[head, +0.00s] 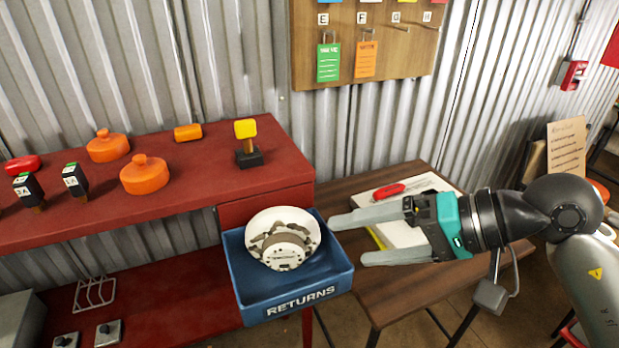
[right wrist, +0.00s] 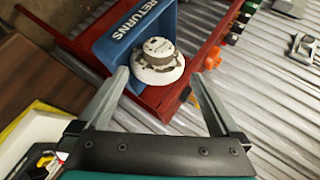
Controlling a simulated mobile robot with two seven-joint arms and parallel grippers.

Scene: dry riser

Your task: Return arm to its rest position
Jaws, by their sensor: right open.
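My right gripper (head: 345,240) comes in from the right in the head view. Its two grey fingers are apart and nothing is between them. The fingertips are just right of the blue RETURNS bin (head: 258,290). A white round detector-like device (head: 284,245) with a brownish-grey band lies in the bin. The right wrist view shows the open fingers (right wrist: 167,95) with the bin (right wrist: 110,38) and the white device (right wrist: 157,68) beyond them. My left gripper is in neither view.
A red shelf (head: 215,165) holds orange knobs (head: 145,175), black tagged keys and a yellow-topped switch (head: 246,142). A brown table (head: 440,265) under my right arm bears papers and a red marker-like object (head: 389,190). A tag board (head: 375,60) hangs on the corrugated wall.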

